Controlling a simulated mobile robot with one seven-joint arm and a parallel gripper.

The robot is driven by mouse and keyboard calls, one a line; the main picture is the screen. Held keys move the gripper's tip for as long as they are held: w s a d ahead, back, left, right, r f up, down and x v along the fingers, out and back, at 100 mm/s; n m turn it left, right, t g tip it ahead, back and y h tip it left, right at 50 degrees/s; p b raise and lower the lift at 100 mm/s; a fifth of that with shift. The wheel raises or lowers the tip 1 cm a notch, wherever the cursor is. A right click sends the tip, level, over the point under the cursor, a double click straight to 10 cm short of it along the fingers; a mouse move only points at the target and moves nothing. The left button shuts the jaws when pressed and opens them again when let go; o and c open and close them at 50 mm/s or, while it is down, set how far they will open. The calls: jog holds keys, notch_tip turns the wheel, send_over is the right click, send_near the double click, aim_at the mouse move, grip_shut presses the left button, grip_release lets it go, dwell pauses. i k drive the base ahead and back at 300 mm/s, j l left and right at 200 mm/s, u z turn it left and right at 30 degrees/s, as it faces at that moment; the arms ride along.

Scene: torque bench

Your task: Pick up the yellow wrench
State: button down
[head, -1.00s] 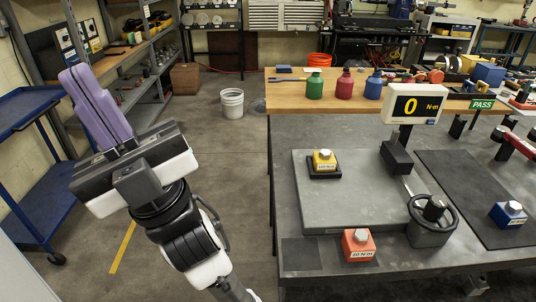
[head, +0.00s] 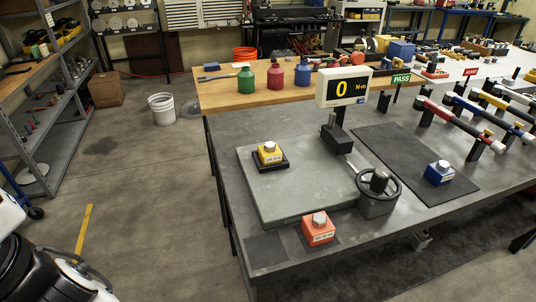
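The yellow wrench (head: 491,99) lies slanted on a rack of torque wrenches at the far right of the bench in the head view. It rests behind a blue wrench (head: 478,112) and a red wrench (head: 455,122), and its right end runs toward the picture edge. My gripper is out of view. Only part of my arm shows at the lower left, far from the wrenches.
The grey bench (head: 410,245) holds a yellow block (head: 269,154), a red block (head: 318,229), a blue block (head: 439,173), a handwheel (head: 379,184) and a display reading 0 (head: 343,87). Bottles stand on a wooden top behind.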

aim_at(475, 95)
jog(key=z, duration=1.3)
jog(key=i+l+u, duration=0.15)
jog(key=u, duration=0.3)
jog(key=i+l+u, duration=0.1)
jog(key=l+u, duration=0.2)
jog(key=u, duration=0.2)
jog(key=i+l+u, duration=0.2)
jog(key=l, duration=0.3)
jog(key=l+u, duration=0.2)
jog(key=l, duration=0.25)
jog(key=l+u, duration=0.2)
jog(key=l, duration=1.95)
jog(key=i+l, duration=0.15)
jog(key=l, duration=0.25)
jog(key=i+l, duration=0.15)
jog(key=l, duration=0.25)
